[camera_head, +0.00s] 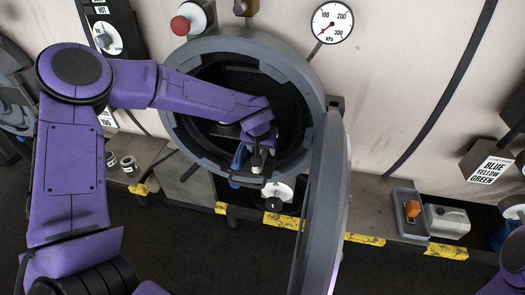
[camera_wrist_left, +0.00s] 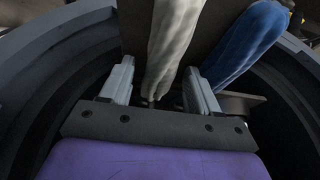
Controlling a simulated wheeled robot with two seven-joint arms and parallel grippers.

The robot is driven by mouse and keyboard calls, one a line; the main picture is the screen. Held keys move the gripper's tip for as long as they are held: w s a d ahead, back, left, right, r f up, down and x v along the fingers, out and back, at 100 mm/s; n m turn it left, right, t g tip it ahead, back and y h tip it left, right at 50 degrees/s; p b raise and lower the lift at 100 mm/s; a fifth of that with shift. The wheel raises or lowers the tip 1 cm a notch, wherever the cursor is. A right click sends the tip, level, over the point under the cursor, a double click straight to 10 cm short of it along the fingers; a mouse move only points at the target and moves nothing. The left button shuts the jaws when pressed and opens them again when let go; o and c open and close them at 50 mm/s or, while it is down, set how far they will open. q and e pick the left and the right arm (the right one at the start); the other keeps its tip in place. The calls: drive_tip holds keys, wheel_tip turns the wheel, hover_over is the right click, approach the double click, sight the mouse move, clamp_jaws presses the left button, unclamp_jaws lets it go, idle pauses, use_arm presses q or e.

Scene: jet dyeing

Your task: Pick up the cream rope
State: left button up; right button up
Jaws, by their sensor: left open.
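The cream rope (camera_wrist_left: 172,40) hangs between the two fingers of my left gripper (camera_wrist_left: 160,70) in the left wrist view. The fingers stand apart on either side of it, with a gap at the left finger. A blue rope (camera_wrist_left: 243,45) lies just outside the right finger. In the head view my left gripper (camera_head: 258,165) is inside the round machine opening, near its lower rim, open. The blue rope (camera_head: 239,157) shows beside it there; the cream rope is mostly hidden by the gripper. My right gripper is out of view.
The grey port ring (camera_head: 190,140) surrounds my left forearm closely. Its open door (camera_head: 322,215) stands to the right of the opening. A white round knob (camera_head: 278,191) sits just below the rim. A ledge with a tray (camera_head: 408,226) and a grey container (camera_head: 447,221) runs along the right.

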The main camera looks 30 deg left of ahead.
use_arm(q)
drive_tip(key=shift+w+f, duration=0.1)
drive_tip(key=c, duration=1)
clamp_jaws()
